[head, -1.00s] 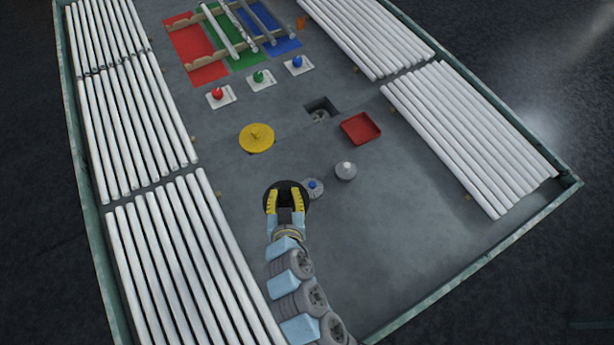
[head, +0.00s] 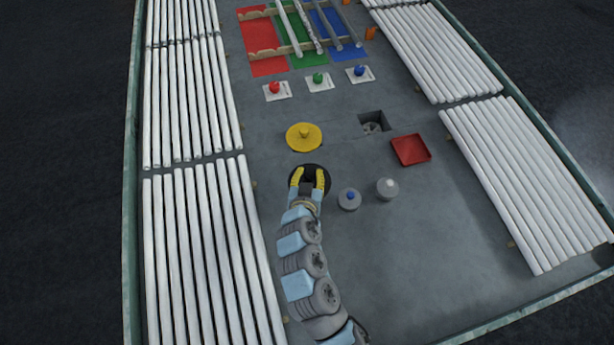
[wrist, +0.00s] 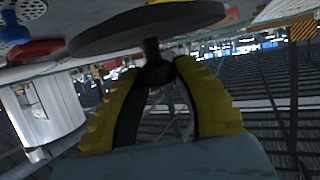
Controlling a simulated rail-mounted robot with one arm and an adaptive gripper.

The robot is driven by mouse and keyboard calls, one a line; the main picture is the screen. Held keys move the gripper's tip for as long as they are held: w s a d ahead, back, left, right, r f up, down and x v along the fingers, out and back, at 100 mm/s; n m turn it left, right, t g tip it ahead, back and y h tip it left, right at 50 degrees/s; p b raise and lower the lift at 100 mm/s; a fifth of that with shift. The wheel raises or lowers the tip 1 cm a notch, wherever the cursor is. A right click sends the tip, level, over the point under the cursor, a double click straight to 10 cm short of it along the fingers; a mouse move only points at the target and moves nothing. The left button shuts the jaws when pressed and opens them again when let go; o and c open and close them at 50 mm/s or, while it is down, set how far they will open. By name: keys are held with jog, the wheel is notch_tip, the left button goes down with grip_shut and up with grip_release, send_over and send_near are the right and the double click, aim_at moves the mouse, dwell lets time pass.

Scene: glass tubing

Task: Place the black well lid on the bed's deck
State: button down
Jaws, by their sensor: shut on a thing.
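The black well lid (head: 324,188) is a round dark disc in the head view. It is just below the yellow disc (head: 304,138) in the picture and left of the blue-topped grey piece (head: 349,199). My gripper (head: 309,176) has yellow fingers shut on the lid's knob. In the wrist view the lid (wrist: 145,27) spans the top, and its knob (wrist: 152,48) sits between my fingertips (wrist: 153,75). The grey deck (head: 430,235) lies around it. I cannot tell whether the lid touches the deck. A square open well (head: 372,122) is at upper right.
A white-topped grey piece (head: 387,189) and a red tray (head: 411,149) are to the right. Red, green and blue knobs on white plates (head: 319,82) stand farther back. White tubes (head: 205,250) line both sides. The lower right deck is clear.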

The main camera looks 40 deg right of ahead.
aim_at(307, 172)
jog(key=shift+w+d+f, duration=0.3)
jog(key=shift+w+f, duration=0.15)
jog(key=shift+f, duration=0.2)
jog(key=shift+w+d+f, duration=0.3)
jog(key=shift+w+f, duration=0.2)
jog(key=shift+f, duration=0.2)
jog(key=shift+w+d+f, duration=0.3)
jog(key=shift+w+f, duration=0.15)
jog(key=shift+f, duration=0.2)
jog(key=shift+f+b, duration=0.45)
jog(key=shift+f, duration=1.05)
jog(key=shift+f, duration=0.2)
jog(key=c, duration=0.9)
grip_release()
jog(key=shift+r, duration=0.1)
jog(key=shift+r, duration=0.15)
jog(key=v, duration=1.2)
